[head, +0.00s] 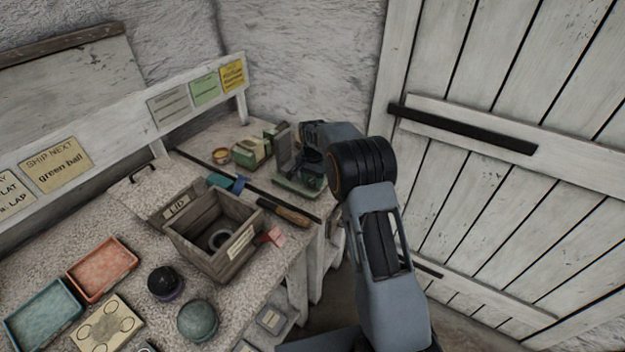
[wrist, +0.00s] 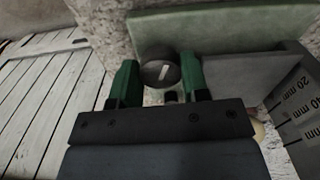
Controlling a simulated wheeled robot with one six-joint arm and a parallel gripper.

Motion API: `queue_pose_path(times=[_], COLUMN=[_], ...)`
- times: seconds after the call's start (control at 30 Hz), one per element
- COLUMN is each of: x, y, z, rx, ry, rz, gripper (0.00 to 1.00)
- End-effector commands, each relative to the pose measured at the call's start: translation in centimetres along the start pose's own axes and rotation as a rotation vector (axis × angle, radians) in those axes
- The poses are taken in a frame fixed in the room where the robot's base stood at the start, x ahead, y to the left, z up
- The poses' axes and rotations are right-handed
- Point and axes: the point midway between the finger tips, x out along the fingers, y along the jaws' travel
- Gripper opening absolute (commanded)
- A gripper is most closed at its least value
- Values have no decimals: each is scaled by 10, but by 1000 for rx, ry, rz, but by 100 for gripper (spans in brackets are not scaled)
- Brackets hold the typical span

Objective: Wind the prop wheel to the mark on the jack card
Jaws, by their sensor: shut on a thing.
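The prop wheel (wrist: 161,72) is a dark round knob with a short white line on its face, tilted in the wrist view. My gripper (wrist: 159,80) has its green fingers on either side of it, shut on it. A grey upright plate (wrist: 290,105) at the right carries a scale with "20 mm" readable and another mark below it. In the head view the green and grey jack (head: 297,186) stands at the bench's far right end, with my arm partly over it; the wheel is hidden there. A yellow card (head: 232,76) hangs on the back board, its text too small to read.
A wooden "LID" crate (head: 183,243), an orange-handled tool (head: 285,212) and small boxes (head: 253,152) are near the jack. Trays (head: 103,268), a dark ball (head: 165,283) and a green ball (head: 197,320) are nearer. A plank door (head: 500,150) is right of my arm.

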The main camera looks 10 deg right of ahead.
Motion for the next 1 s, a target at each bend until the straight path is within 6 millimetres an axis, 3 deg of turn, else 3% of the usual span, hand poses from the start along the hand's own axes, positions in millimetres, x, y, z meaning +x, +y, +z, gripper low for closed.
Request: queue_pose_path(times=[0.4,1.0], x=[-1,-1], y=[-1,-1], z=[0,-1], rx=[213,260], ry=[2,2], rz=[-2,-2], gripper=[18,18])
